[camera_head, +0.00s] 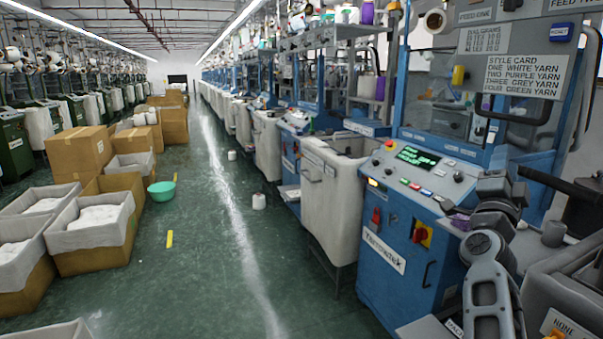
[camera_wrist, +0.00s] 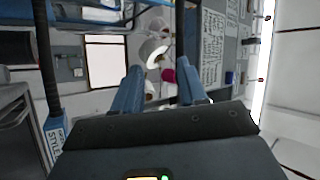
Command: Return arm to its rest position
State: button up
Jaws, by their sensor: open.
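My arm (camera_head: 488,262) rises at the lower right of the head view, beside the front of the blue knitting machine (camera_head: 398,265). Its grey and dark links bend in front of the machine's right end. I cannot make out the gripper's fingers clearly in the head view. In the wrist view my gripper (camera_wrist: 160,72) shows two blue fingers spread apart, with nothing held between them. Beyond the fingers are a white yarn cone (camera_wrist: 152,52) and a magenta one (camera_wrist: 168,75). The picture there is turned sideways, with the style card (camera_wrist: 213,45) at the right.
A control panel (camera_head: 420,170) with buttons tops the blue machine. A style card (camera_head: 525,75) hangs above it. A grey bin (camera_head: 335,200) stands left of the machine. Cartons (camera_head: 95,240) and a green basin (camera_head: 162,191) line the left. The aisle floor (camera_head: 215,240) between is mostly clear.

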jog(key=s+a+f+n+t+y, duration=0.1)
jog(key=s+a+f+n+y, duration=0.3)
jog(key=s+f, duration=0.45)
jog(key=s+a+f+n+y, duration=0.25)
jog(key=s+f+n, duration=0.4)
jog(key=s, duration=0.35)
jog(key=s+a+f+n+t+y, duration=0.1)
jog(key=s+a+f+n+y, duration=0.1)
jog(key=s+f+n+y, duration=0.45)
jog(key=s+a+n+g+y, duration=0.1)
jog(key=s+a+g, duration=0.2)
jog(key=s, duration=1.3)
jog(key=s+a+n+g, duration=0.2)
jog(key=s+a, duration=0.7)
jog(key=s, duration=0.7)
jog(key=shift+a+f+g+y, duration=0.15)
jog(key=shift+f+g+y, duration=0.1)
jog(key=shift+g+y, duration=0.25)
jog(key=shift+o, duration=0.2)
